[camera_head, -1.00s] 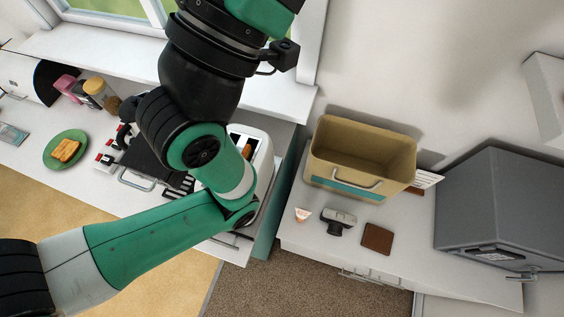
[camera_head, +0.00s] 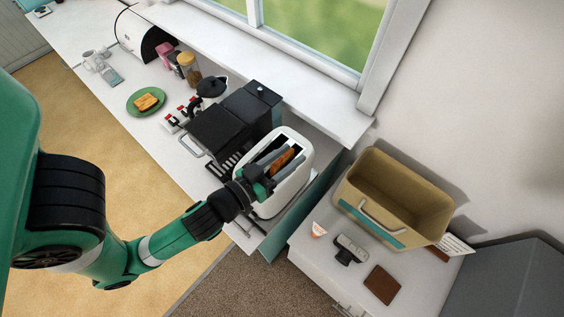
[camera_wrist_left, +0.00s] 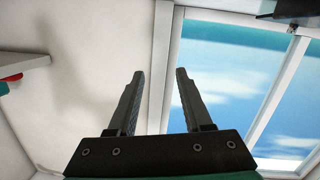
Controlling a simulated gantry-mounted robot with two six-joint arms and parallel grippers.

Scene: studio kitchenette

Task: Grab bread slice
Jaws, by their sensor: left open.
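A brown bread slice (camera_head: 283,160) shows at the top slots of the white toaster (camera_head: 297,180) in the head view. My left gripper (camera_head: 290,156) is open over the toaster, with its fingers appearing on either side of the slice in the picture. The left wrist view shows the two fingers (camera_wrist_left: 160,72) apart, with nothing between them and only wall and window beyond. I cannot tell how high the fingers are above the slice. Another piece of toast (camera_head: 146,102) lies on a green plate (camera_head: 133,108). My right gripper is not in view.
A black coffee machine (camera_head: 222,128) stands close to the toaster. A tan bin (camera_head: 400,205), a camera (camera_head: 350,249) and a brown wallet-like item (camera_head: 382,284) are on the right counter. Jars stand farther back. The window ledge runs behind the toaster.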

